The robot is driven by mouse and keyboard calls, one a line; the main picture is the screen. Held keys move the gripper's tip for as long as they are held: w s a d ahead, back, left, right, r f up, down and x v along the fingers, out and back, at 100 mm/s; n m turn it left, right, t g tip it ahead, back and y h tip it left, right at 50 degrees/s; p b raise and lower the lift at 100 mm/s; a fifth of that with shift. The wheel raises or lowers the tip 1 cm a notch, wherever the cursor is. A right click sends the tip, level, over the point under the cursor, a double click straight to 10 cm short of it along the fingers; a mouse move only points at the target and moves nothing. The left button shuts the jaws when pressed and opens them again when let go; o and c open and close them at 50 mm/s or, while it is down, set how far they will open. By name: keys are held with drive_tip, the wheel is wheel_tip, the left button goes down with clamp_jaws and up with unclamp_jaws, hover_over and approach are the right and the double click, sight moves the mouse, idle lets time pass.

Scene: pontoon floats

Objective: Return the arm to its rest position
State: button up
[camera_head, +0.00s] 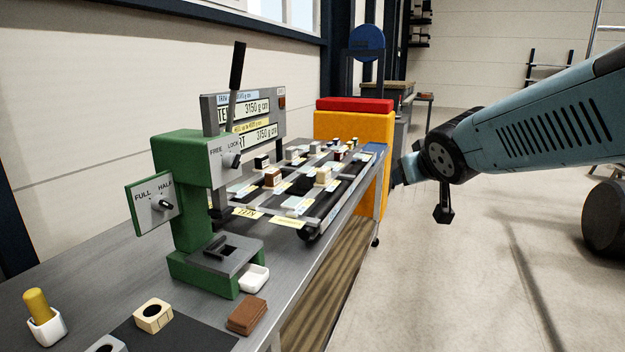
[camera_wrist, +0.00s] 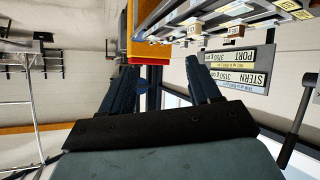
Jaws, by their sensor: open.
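My blue-grey arm (camera_head: 545,125) reaches in from the right edge in the head camera view and stretches left over the open floor. Its gripper (camera_head: 398,172) is at the far end, beside the right edge of the bench, and is partly hidden by the wrist. In the wrist view, the two dark fingers of the gripper (camera_wrist: 161,66) stand wide apart with nothing between them. That view appears upside down.
A green press (camera_head: 185,190) with a lever stands on the grey bench (camera_head: 100,265). Behind it is a rack (camera_head: 335,190) of small blocks, then an orange cabinet (camera_head: 350,127) with a red top. Brown blocks (camera_head: 246,315) lie at the front. Floor right of the bench is clear.

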drive_tip(key=s+d+f+m+g, duration=0.1)
drive_tip(key=s+f+g, duration=0.1)
drive_tip(key=s, duration=0.6)
drive_tip(key=s+d+f+m+g, duration=0.1)
drive_tip(key=s+g, duration=0.3)
drive_tip(key=s, duration=0.5)
drive_tip(key=shift+s+d+f, duration=0.2)
drive_tip(key=shift+d+f, duration=0.3)
drive_tip(key=shift+f, duration=0.4)
